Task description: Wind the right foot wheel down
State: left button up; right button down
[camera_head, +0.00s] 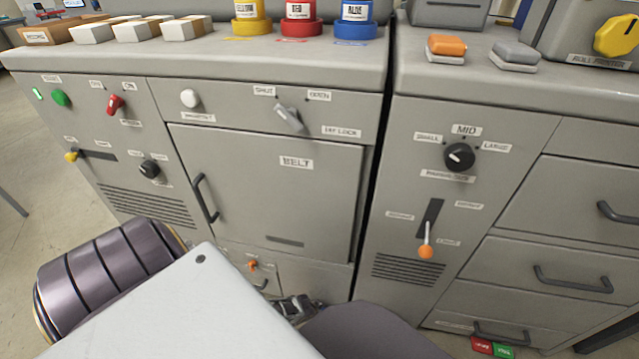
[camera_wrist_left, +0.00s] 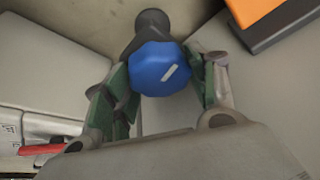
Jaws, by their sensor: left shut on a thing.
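A blue many-sided wheel (camera_wrist_left: 160,69) with a short white mark on its face shows in the left wrist view, in front of a dark grey round part. I take it for the foot wheel; the pictures do not show which foot it belongs to. My left gripper (camera_wrist_left: 163,84) has a finger on each side of the wheel and is shut on it. In the head view my left gripper (camera_head: 296,307) is low in front of the grey cabinet, mostly hidden by my own arm, and the wheel is hidden there. My right gripper is not in view.
The cabinet's belt door (camera_head: 275,190) is closed above my left gripper. An orange lever (camera_head: 426,250) and a black dial (camera_head: 459,157) are on the right cabinet. Red and green pedals (camera_head: 492,347) lie at the lower right. Grey panels flank the wheel closely.

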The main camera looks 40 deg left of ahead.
pick_arm(q)
jog(key=shift+s+f+m, duration=0.1)
jog(key=shift+m, duration=0.3)
jog(key=o, duration=1)
jog(key=shift+w, duration=0.2)
jog(key=shift+s+d+n+y, duration=0.1)
jog(key=shift+n+y, duration=0.2)
jog(key=shift+n, duration=0.7)
